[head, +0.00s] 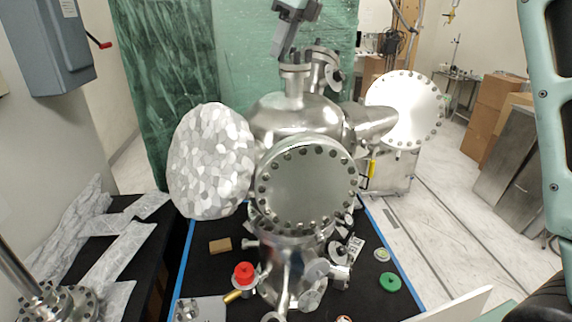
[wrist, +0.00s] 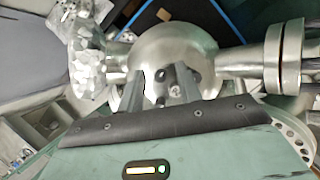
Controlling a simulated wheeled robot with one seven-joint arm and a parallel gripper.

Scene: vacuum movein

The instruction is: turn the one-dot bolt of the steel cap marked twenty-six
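In the head view a steel vacuum chamber (head: 292,115) stands on a black table. A large round steel cap (head: 305,188) ringed with bolts faces me on its front. Another bolted round cap (head: 403,108) is on the right. No number or dot mark is readable, so I cannot tell which cap is twenty-six. In the wrist view my gripper (wrist: 161,98) has its two dark fingers apart with nothing held between them. The rounded chamber body (wrist: 175,50) lies beyond the fingers.
A foil-wrapped part (head: 211,160) bulges on the chamber's left. Short bolted ports (head: 295,75) rise on top. A red-capped item (head: 244,275), a green disc (head: 390,282) and a brown block (head: 220,245) lie on the table. Pale floor (head: 445,215) is open to the right.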

